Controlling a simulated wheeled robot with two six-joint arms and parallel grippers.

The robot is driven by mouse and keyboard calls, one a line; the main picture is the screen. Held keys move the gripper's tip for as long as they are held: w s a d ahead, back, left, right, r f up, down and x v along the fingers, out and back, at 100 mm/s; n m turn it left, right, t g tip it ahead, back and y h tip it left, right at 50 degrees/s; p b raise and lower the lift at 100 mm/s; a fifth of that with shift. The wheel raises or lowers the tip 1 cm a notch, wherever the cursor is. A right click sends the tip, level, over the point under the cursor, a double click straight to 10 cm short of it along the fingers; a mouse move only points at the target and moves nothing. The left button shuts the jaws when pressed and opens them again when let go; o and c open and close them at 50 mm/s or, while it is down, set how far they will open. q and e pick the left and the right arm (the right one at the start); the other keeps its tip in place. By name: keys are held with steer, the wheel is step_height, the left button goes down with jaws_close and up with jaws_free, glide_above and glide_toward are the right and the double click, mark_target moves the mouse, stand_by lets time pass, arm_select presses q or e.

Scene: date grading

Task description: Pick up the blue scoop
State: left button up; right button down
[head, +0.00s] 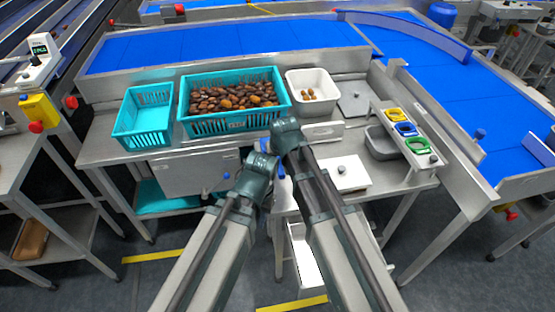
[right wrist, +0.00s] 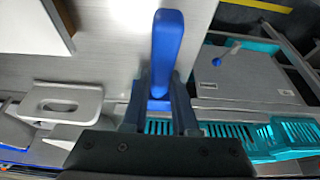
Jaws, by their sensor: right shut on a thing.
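The blue scoop (right wrist: 166,50) shows in the right wrist view as a blue bar between the two fingers of my right gripper (right wrist: 160,115). The gripper is shut on it, and the fingers and palm hide part of it. In the head view my right arm reaches to the front of the bench, and its links hide the right gripper. My left gripper (head: 260,162) is beside it, low in front of the bench edge; whether its jaws are apart cannot be made out.
On the bench stand an empty teal crate (head: 146,139), a teal crate (head: 236,124) full of dates and a white tub (head: 325,78) with a few dates. Yellow (head: 394,115), blue (head: 406,129) and green (head: 417,145) rings sit at right. A blue conveyor (head: 220,43) runs behind.

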step_height(320, 180, up, 7)
steer(key=p, duration=0.6)
stand_by(1.2)
